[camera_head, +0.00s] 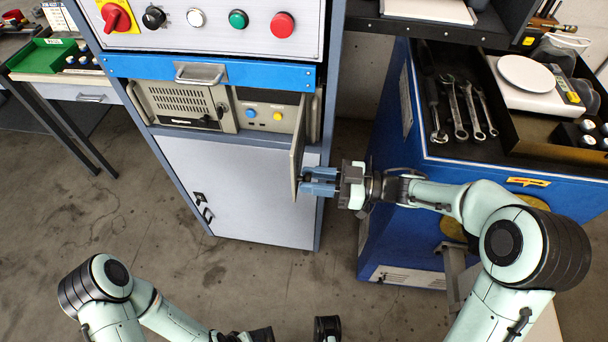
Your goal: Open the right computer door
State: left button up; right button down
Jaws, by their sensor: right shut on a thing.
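The right computer (265,112) sits in a bay of the cabinet, with a blue and a yellow button on its front. Its door (297,155) is swung outward and seen nearly edge-on at the bay's right side. My right gripper (308,182) reaches in from the right and is shut on the door near its lower outer part. The exact contact is partly hidden by the fingers. My left arm is low in the picture, apart from the cabinet; its gripper (295,336) is cut off by the bottom edge.
The left computer (185,105) has a vented front beside the right one. A blue drawer (140,68) with a handle is above both. A blue tool cabinet (388,200) stands close on the right, near my right arm. The floor (200,280) in front is clear.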

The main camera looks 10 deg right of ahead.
jog(key=shift+d+r+g, duration=0.1)
jog(key=shift+d+g, duration=0.15)
jog(key=shift+g, duration=0.05)
jog(key=c, duration=0.8)
grip_release()
jog(key=shift+c, duration=0.2)
jog(key=v, duration=0.7)
jog(key=shift+d+p, duration=0.25)
jog(key=shift+p, duration=0.15)
jog(key=shift+s+a, duration=0.1)
jog(key=shift+s, duration=0.05)
